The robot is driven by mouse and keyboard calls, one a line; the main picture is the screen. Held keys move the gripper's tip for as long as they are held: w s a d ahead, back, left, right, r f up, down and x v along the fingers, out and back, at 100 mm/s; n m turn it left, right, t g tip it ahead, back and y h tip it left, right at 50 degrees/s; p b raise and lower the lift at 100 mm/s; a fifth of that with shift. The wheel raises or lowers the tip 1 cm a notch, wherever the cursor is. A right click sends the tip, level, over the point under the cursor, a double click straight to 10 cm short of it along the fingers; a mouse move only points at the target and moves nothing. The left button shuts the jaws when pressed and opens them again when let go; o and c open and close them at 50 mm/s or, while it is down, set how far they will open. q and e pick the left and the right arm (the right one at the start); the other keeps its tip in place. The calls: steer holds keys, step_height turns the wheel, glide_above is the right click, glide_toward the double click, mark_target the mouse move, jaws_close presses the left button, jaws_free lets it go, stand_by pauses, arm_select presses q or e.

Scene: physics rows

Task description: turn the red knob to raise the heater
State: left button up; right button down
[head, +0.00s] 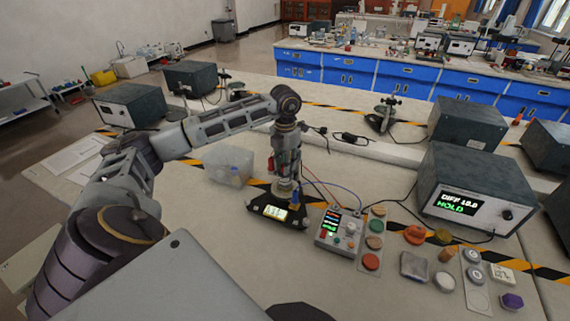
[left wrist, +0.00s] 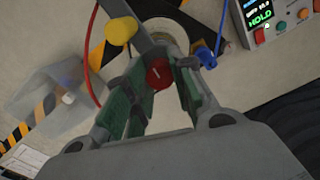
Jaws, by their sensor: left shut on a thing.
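My left gripper (head: 287,168) reaches down over a small apparatus with a black base (head: 262,201) and a lit yellowish display. In the left wrist view its fingers (left wrist: 160,80) are closed around the red knob (left wrist: 158,73), which has a pale line on its face. The knob is hidden behind the gripper in the head view. A control box (head: 337,231) with a lit screen stands just right of the base; its screen reads HOLD in the left wrist view (left wrist: 260,14). I cannot make out the heater clearly. My right gripper is not in view.
Red and blue wires (head: 318,183) run beside the gripper. A clear plastic box (head: 228,165) stands to its left. A large grey instrument (head: 470,190) reading "DIFF 10.0 HOLD" stands right. Coloured discs (head: 371,261) and small parts lie on the right bench.

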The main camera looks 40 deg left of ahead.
arm_select(q)
steer(key=shift+n, duration=0.7)
steer(key=shift+r, duration=0.1)
steer(key=o, duration=1.1)
steer(key=shift+c, duration=0.2)
step_height(320, 180, up, 12)
stand_by(0.7)
